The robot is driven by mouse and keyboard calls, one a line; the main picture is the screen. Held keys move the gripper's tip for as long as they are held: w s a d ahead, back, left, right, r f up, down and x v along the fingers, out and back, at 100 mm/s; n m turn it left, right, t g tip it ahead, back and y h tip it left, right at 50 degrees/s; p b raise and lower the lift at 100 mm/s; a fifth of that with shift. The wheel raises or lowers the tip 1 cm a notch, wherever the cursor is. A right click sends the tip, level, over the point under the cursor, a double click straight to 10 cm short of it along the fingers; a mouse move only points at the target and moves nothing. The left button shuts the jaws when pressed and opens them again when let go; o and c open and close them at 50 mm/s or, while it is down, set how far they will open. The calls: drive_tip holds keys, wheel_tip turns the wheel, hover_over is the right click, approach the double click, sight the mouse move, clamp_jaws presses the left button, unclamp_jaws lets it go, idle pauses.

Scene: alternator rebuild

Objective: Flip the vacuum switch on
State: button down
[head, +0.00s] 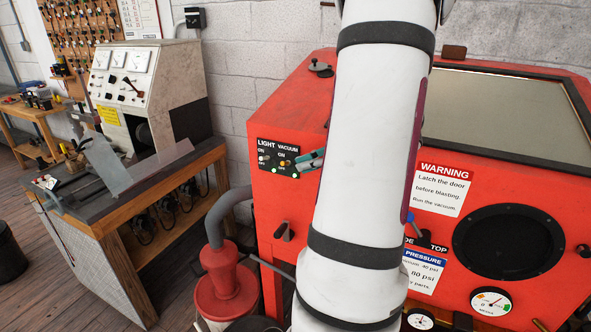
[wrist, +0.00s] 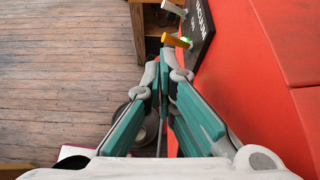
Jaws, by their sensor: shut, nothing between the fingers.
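The vacuum switch (head: 284,163) is an orange lever on the black LIGHT/VACUUM panel (head: 277,147) at the upper left of the red cabinet's front. In the wrist view the orange lever (wrist: 175,41) sticks out from the panel, with a green glow at its base. The white light switch lever (wrist: 173,7) is beyond it. My gripper (wrist: 163,66) is shut and empty, its tips close to the orange lever; whether they touch it I cannot tell. In the head view its teal fingers show just right of the panel, partly hidden by my arm.
The red blasting cabinet (head: 300,98) fills the right side, with a warning label (head: 440,188) and gauges. A red vacuum canister (head: 226,283) with a grey hose (head: 229,205) stands below the panel. A workbench (head: 190,160) with a test machine stands at left.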

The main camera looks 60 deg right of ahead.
drive_tip(key=v, duration=0.7)
drive_tip(key=shift+s, duration=0.3)
drive_tip(key=shift+f, duration=0.1)
drive_tip(key=w+a+r+n+g+y, duration=0.1)
drive_tip(key=w+a+n+g+y, duration=0.1)
drive_tip(key=w+a+n, duration=0.6)
drive_tip(key=w+a+r+n+g+y, duration=0.2)
drive_tip(key=a+n+g, duration=0.15)
drive_tip(key=a, duration=0.75)
drive_tip(key=s+a+r+n+h, duration=0.1)
drive_tip(key=s+a+n+h, duration=0.1)
drive_tip(key=a+n, duration=0.8)
drive_tip(key=s+a+n+h, duration=0.2)
drive_tip(key=s+a+n, duration=0.1)
drive_tip(key=a+n, duration=0.8)
drive_tip(key=shift+a+r+n+g+h+b, duration=0.25)
drive_tip(key=shift+r+n+g+h, duration=0.2)
drive_tip(key=shift+n, duration=0.7)
